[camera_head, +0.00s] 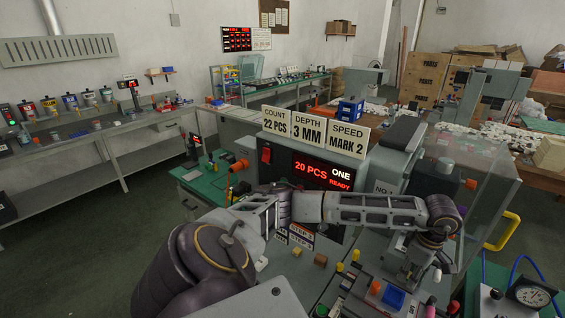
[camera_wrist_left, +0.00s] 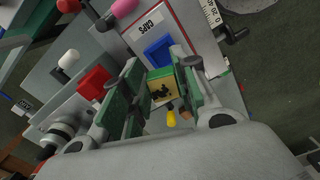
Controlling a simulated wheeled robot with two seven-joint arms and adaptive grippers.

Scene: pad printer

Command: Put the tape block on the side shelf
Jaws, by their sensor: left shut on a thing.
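My left arm reaches in from the lower left across the front of the pad printer (camera_head: 380,170). Its gripper (camera_head: 412,268) points down over the grey bed at the lower right. In the left wrist view the fingers (camera_wrist_left: 160,86) are shut on a small block (camera_wrist_left: 162,92) with a yellowish face, a dark mark and a green edge; I take it to be the tape block. The block is hidden in the head view. I cannot tell for certain which ledge is the side shelf. My right gripper is not in view.
A clear guard panel (camera_head: 490,170), a yellow handle (camera_head: 503,230) and a pressure gauge (camera_head: 531,293) stand to the right. A small tan block (camera_head: 320,260) sits left of the bed. A long bench (camera_head: 95,145) stands at left.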

